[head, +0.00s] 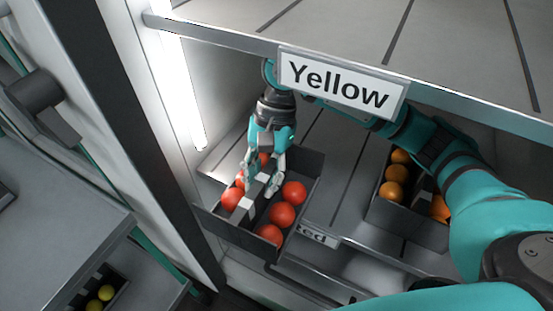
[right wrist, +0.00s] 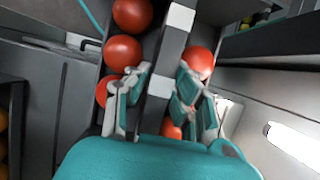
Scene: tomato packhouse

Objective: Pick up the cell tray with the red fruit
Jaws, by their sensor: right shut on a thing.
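The dark cell tray with several red fruits (head: 228,229) sits on the lower shelf at the left end, behind the "Red" label. Red fruit (head: 282,214) lies on both sides of its grey and white centre bar (head: 244,204). My right gripper (head: 262,182) reaches down into the tray and is shut on that bar. In the right wrist view the fingers (right wrist: 158,90) clasp the bar (right wrist: 170,50) from both sides, with red fruit (right wrist: 122,52) beside them. The tray's underside is hidden. My left gripper is not in view.
A second dark tray with orange fruit (head: 408,222) stands to the right on the same shelf. The upper shelf (head: 350,35), with its "Yellow" sign (head: 340,82), overhangs my arm. A lit side post (head: 178,90) is close on the left. Yellow fruit (head: 106,292) shows at lower left.

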